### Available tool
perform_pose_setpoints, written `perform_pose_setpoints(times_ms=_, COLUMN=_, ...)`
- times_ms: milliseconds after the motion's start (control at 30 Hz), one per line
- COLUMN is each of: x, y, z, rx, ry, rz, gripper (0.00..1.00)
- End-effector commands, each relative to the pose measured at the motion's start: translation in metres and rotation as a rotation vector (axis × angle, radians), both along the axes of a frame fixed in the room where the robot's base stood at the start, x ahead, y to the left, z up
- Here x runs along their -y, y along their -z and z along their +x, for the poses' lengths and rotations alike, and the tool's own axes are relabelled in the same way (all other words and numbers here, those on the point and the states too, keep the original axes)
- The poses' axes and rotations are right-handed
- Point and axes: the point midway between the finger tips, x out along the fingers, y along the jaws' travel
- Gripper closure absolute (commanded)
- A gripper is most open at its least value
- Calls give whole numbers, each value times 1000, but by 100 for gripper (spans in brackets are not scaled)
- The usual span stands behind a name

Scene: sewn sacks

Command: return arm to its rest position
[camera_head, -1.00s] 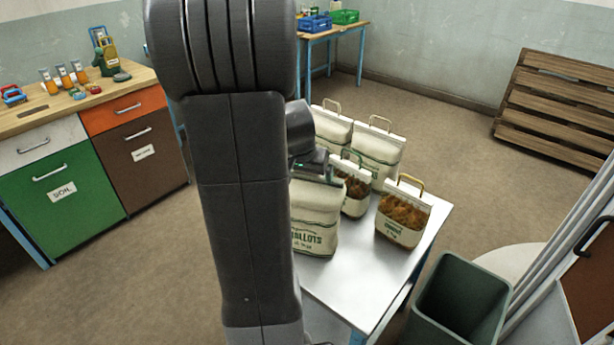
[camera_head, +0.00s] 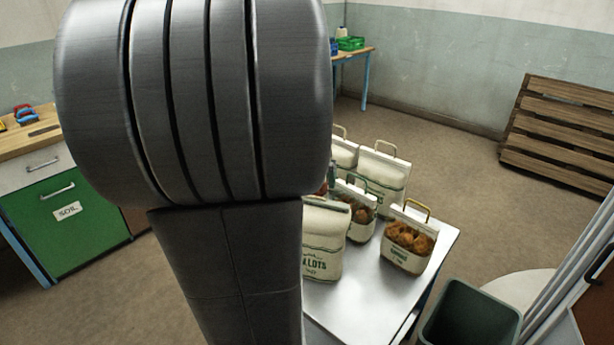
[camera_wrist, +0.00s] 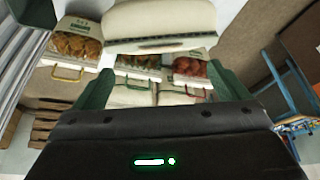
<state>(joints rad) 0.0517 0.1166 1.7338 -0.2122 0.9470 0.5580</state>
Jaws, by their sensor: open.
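My gripper (camera_wrist: 164,88) is open in the wrist view, its two dark green fingers apart with nothing held between them. In the head view my own arm hides it. A white sack with green lettering (camera_head: 322,245) stands upright at the table's near left. An open sack of brown bulbs (camera_head: 408,240) stands at the right; it also shows in the wrist view (camera_wrist: 76,46). A smaller open sack (camera_head: 356,215) is between them. Two tall pale sacks (camera_head: 383,172) stand behind, one partly hidden. The wrist view shows a sack with red contents (camera_wrist: 190,67).
The sacks stand on a metal-topped table (camera_head: 365,292) with a bare front. A dark green bin (camera_head: 470,315) is to its right. A wooden pallet (camera_head: 560,135) leans on the back wall. A workbench with a green drawer front (camera_head: 75,225) is at left.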

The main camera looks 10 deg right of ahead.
Motion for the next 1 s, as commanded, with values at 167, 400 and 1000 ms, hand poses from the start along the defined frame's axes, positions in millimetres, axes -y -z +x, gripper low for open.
perform_pose_setpoints(times_ms=167, x=1, y=3, z=1, rx=-1, ry=0, rz=0, gripper=6)
perform_pose_setpoints(times_ms=400, x=7, y=33, z=11, rx=-6, ry=2, rz=0, gripper=6)
perform_pose_setpoints(times_ms=1000, x=23, y=116, z=40, rx=0, ry=1, rz=0, gripper=6)
